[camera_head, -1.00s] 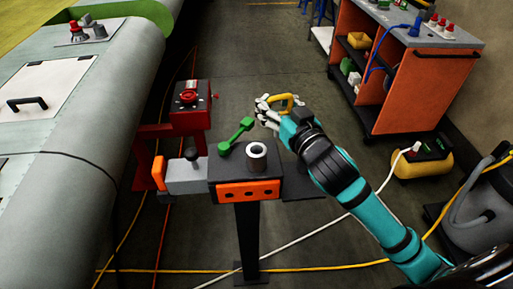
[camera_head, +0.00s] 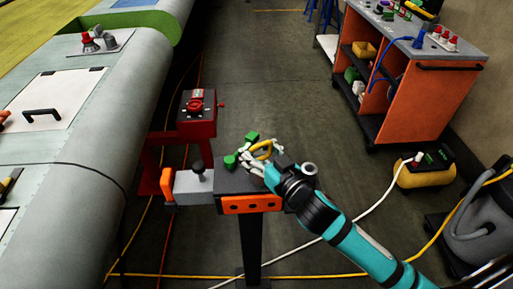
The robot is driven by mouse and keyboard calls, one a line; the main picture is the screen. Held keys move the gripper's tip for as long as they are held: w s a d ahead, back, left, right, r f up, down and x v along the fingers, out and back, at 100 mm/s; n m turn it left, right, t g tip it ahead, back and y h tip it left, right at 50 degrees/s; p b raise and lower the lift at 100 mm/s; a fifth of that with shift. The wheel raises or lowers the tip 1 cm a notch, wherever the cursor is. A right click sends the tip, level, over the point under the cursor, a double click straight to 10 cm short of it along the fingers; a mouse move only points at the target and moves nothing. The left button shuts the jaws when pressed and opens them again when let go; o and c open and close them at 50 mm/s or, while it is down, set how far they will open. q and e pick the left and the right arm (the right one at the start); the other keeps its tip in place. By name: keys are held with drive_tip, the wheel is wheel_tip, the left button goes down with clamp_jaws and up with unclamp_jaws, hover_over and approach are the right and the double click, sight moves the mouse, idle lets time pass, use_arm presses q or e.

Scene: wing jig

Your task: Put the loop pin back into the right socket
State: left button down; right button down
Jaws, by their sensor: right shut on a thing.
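The loop pin's yellow loop (camera_head: 262,149) is in the fingers of my right gripper (camera_head: 258,157), which is shut on it. Any shank below the loop is hidden. The gripper is over the dark top of the stand (camera_head: 232,184), just right of the green handle (camera_head: 240,152), and covers part of it. The pale-rimmed socket on that top is hidden behind the gripper. A grey ring-topped cylinder (camera_head: 309,169) shows right of my wrist; I cannot tell whether it is the right socket. My left gripper is not in view.
A grey clamp block (camera_head: 193,187) with a black knob and an orange end adjoins the stand on the left. A red fixture (camera_head: 196,115) stands behind it. The wing (camera_head: 70,130) fills the left. An orange cart (camera_head: 423,98) stands at the back right. Cables cross the floor.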

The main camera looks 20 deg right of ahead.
drive_tip(key=shift+f, duration=0.3)
drive_tip(key=shift+c, duration=1.6)
unclamp_jaws()
drive_tip(key=shift+r, duration=0.45)
drive_tip(key=v, duration=0.1)
drive_tip(key=b+v, duration=0.1)
drive_tip(key=v, duration=0.1)
drive_tip(key=f+v, duration=0.1)
drive_tip(key=v, duration=0.1)
drive_tip(key=shift+s+b, duration=0.1)
drive_tip(key=shift+b, duration=0.25)
drive_tip(key=v, duration=0.7)
drive_tip(key=shift+r, duration=0.35)
